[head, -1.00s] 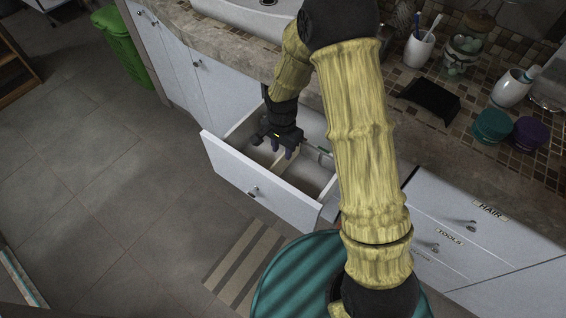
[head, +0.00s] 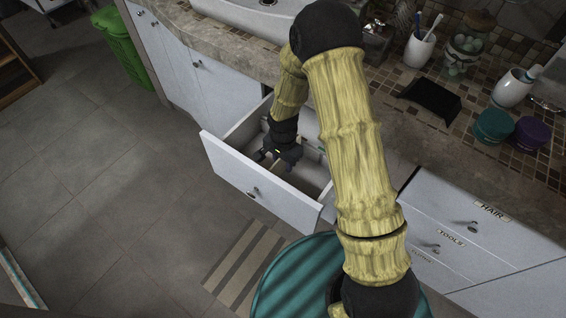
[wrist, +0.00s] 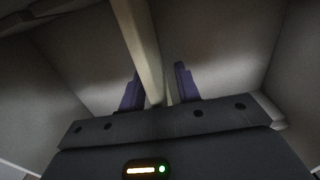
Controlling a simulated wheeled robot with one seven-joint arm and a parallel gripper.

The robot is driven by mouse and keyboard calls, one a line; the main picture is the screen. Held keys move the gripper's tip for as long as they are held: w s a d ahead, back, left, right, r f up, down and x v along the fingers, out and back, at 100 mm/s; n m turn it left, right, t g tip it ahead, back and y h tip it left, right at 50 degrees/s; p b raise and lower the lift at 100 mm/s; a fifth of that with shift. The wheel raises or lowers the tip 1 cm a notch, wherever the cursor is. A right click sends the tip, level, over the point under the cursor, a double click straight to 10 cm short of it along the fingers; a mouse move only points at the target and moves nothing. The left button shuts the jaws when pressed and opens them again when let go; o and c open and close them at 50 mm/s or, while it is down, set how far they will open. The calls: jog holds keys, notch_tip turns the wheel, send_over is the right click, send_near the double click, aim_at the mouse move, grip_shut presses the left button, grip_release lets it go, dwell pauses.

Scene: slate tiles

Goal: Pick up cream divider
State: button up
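The cream divider (wrist: 139,40) is a thin upright strip inside the open white drawer (head: 255,190). In the wrist view it runs from the top edge down between the two purple fingers of my gripper (wrist: 159,90). My gripper is open, with one finger on each side of the divider. A gap shows between the divider and the right finger. The left finger is very close to it, and I cannot tell if they touch. In the head view my gripper (head: 268,156) is down in the drawer and hides much of the divider.
The drawer walls stand close around my gripper. The stone counter (head: 400,150) is above and behind, with a black tray (head: 432,101), a teal jar (head: 494,126) and a purple jar (head: 530,134). A green bin (head: 124,45) stands far left.

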dwell(0.4)
grip_shut()
notch_tip(320, 180, up, 28)
jog(key=p, duration=0.3)
jog(key=shift+a, duration=0.15)
dwell(0.7)
